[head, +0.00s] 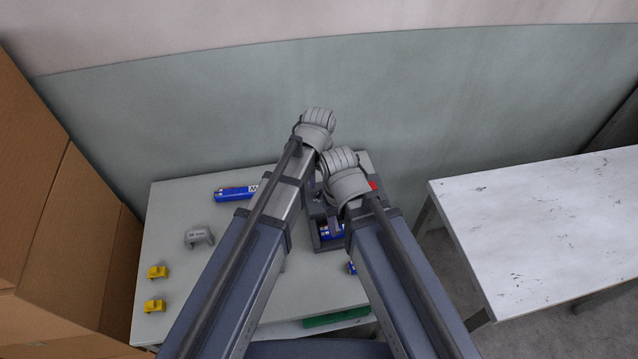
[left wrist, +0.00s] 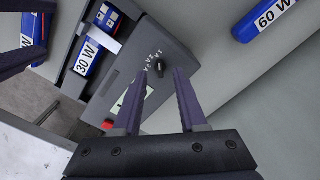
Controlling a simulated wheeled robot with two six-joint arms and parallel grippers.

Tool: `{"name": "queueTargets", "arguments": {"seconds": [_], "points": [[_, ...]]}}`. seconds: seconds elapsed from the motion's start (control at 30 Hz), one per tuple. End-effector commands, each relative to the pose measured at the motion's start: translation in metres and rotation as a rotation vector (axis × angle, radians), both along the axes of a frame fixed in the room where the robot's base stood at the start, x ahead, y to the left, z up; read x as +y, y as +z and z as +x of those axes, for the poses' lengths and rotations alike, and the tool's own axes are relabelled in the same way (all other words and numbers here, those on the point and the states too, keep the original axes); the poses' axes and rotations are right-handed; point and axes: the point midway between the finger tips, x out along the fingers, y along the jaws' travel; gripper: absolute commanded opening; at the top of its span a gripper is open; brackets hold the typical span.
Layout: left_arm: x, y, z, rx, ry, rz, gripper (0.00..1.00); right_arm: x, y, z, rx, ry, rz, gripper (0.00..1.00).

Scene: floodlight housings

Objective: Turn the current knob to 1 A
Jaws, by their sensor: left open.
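The current knob (left wrist: 158,67) is small and black, on a dark grey device (left wrist: 165,35) with white ampere marks beside it. I cannot read its setting. My left gripper (left wrist: 160,76) is open, with its fingertips on either side of the knob in the left wrist view; I cannot tell whether they touch it. A pale display (left wrist: 135,98) and a red button (left wrist: 108,124) sit nearby, partly behind one finger. In the head view my arms hide most of the device. My right gripper (left wrist: 20,35) shows at the left wrist view's edge, fingers apart, a blue piece visible between them.
A blue 30 W piece (left wrist: 90,50) lies in the device's slot. A blue 60 W piece (head: 235,193), a grey housing (head: 199,237), two yellow pieces (head: 157,272) and a green strip (head: 335,317) are on the table (head: 170,215). Cardboard boxes (head: 60,190) stand left; a white table (head: 550,220) stands right.

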Motion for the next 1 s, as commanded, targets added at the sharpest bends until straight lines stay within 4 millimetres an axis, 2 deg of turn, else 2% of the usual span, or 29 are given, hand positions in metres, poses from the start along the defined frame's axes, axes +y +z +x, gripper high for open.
{"name": "queueTargets", "arguments": {"seconds": [0.03,0.1,0.4,0.8,0.87,1.0], "points": [[0.000,0.013,0.000,0.000,0.000,0.000,0.41,0.000,0.013,0.000,0.000,0.000,0.000,0.55],[0.000,0.022,0.000,0.000,0.000,0.000,0.41,0.000,0.022,0.000,0.000,0.000,0.000,0.55],[0.000,0.056,0.000,0.000,-0.001,0.000,0.41,0.000,0.056,0.000,0.000,0.000,0.000,0.55],[0.000,0.058,-0.001,0.001,0.000,0.001,0.41,0.000,0.058,0.000,0.000,0.000,0.000,0.55],[0.005,0.058,-0.011,0.001,0.014,0.006,0.41,0.000,0.058,0.000,0.000,0.000,0.000,0.55],[0.030,0.058,-0.066,0.001,0.114,0.041,0.41,0.000,0.058,0.000,0.000,0.000,0.000,0.55]]}}
